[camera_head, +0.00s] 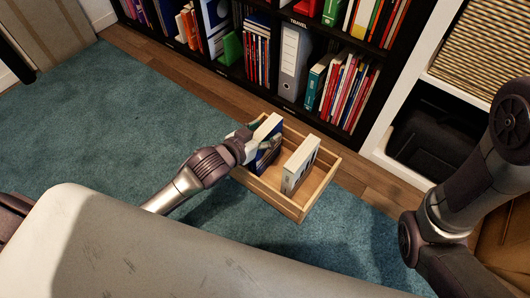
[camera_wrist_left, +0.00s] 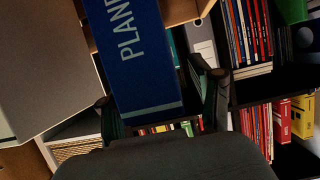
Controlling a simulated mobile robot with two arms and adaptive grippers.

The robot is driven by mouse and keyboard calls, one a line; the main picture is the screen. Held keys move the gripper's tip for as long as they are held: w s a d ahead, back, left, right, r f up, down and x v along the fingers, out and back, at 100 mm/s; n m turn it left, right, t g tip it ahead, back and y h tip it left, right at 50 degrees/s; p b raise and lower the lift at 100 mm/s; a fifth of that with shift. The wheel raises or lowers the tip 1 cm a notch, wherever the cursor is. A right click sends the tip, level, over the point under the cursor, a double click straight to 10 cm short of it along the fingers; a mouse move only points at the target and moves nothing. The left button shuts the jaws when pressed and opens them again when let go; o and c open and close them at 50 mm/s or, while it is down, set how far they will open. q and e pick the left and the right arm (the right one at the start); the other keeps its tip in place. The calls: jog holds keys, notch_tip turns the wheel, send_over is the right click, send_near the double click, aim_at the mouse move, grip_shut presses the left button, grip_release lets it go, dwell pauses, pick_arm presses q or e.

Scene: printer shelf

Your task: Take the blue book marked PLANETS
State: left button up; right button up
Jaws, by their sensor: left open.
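The blue book (camera_head: 267,127) stands in a wooden tray (camera_head: 294,211) on the floor, with pale page edges showing on top. In the left wrist view the blue book (camera_wrist_left: 138,55) fills the upper middle; the letters "PLANE" show on it and the rest is cut off. My left gripper (camera_head: 266,150) is at the tray, right by the book. In the left wrist view my left gripper (camera_wrist_left: 155,88) is open, with one finger on each side of the book. I cannot tell whether a finger touches it. My right gripper is out of view.
A second white-edged book (camera_head: 301,163) stands in the same tray, right of the blue one. Behind are dark shelves with books and a grey binder (camera_head: 293,62). A white shelf unit (camera_head: 412,90) stands right. Teal carpet (camera_head: 110,120) is clear at left.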

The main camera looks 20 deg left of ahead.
pick_arm(q)
jog(key=shift+w+d+f, duration=0.1)
jog(key=shift+w, duration=0.15)
jog(key=shift+c, duration=0.3)
grip_shut()
